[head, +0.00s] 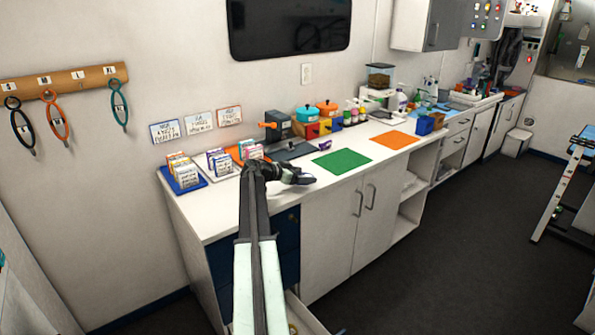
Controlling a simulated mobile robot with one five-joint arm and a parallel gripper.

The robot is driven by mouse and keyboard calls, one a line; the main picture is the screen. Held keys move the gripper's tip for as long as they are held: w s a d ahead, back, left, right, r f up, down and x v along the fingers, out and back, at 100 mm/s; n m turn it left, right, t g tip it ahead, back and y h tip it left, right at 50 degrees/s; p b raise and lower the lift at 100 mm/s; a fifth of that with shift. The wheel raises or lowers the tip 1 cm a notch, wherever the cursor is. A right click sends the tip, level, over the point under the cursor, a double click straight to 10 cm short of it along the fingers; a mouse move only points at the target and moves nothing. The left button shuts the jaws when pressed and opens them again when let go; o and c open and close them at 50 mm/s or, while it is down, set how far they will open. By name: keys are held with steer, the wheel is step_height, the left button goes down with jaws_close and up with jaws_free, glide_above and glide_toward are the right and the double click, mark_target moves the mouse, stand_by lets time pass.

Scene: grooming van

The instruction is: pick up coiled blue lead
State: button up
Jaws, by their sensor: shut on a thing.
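My arm reaches up from the bottom of the head view and bends right at the counter's front. My gripper (304,179) is over the white counter (325,185), near its front edge. It is shut on a small dark thing, mostly hidden by the jaws and too small to identify surely as the coiled blue lead. No coiled blue lead shows clearly elsewhere. Looped leads hang on the wall rack at the left: a dark one (22,128), an orange one (56,120) and a teal one (119,104).
Trays of small boxes (185,172) stand left of my gripper. A green mat (341,161), a purple item (324,145) and an orange mat (395,139) lie to the right. A drawer (306,318) is open below.

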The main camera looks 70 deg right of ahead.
steer(key=s+a+r, duration=0.1)
steer(key=s+a, duration=0.6)
steer(key=shift+a+p, duration=0.4)
